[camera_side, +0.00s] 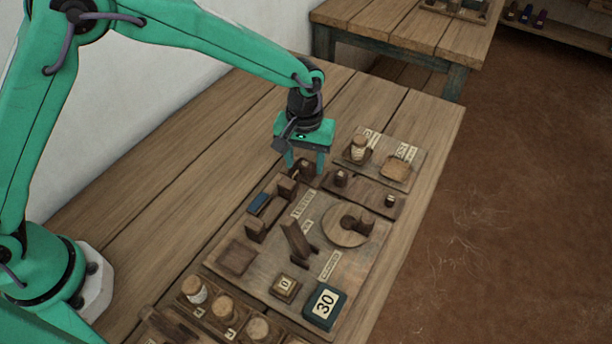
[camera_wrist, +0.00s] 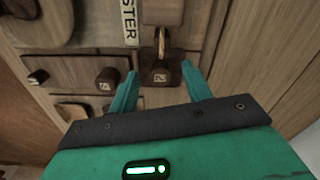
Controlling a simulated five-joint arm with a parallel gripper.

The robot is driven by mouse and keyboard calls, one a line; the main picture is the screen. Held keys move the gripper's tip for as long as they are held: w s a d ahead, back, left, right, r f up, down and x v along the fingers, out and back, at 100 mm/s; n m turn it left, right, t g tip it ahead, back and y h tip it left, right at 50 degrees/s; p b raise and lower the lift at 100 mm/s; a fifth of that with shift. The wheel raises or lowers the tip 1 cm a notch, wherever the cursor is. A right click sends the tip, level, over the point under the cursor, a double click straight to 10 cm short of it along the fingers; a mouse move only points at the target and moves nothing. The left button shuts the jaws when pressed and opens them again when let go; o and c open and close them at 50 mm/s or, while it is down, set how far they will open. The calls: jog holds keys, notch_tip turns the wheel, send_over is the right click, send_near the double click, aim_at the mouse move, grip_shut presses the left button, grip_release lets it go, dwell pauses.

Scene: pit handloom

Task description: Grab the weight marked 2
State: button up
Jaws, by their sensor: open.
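My gripper is open and empty. In the side view my gripper (camera_side: 305,171) points down over the far end of the board, and a dark block (camera_side: 302,167) shows partly hidden between its fingers. The label cannot be read there.
A dark block (camera_side: 340,180) and a smaller one (camera_side: 389,200) stand on a strip (camera_side: 362,192) to the right.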

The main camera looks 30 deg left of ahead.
aim_at(305, 164)
grip_shut()
jog(key=shift+r, duration=0.9)
notch_tip(305, 164, up, 2)
jog(key=shift+r, duration=0.2)
jog(key=s+d+r, duration=0.6)
jog(key=s+r, duration=0.1)
jog(key=s, duration=0.3)
jog(key=shift+d+f, duration=0.1)
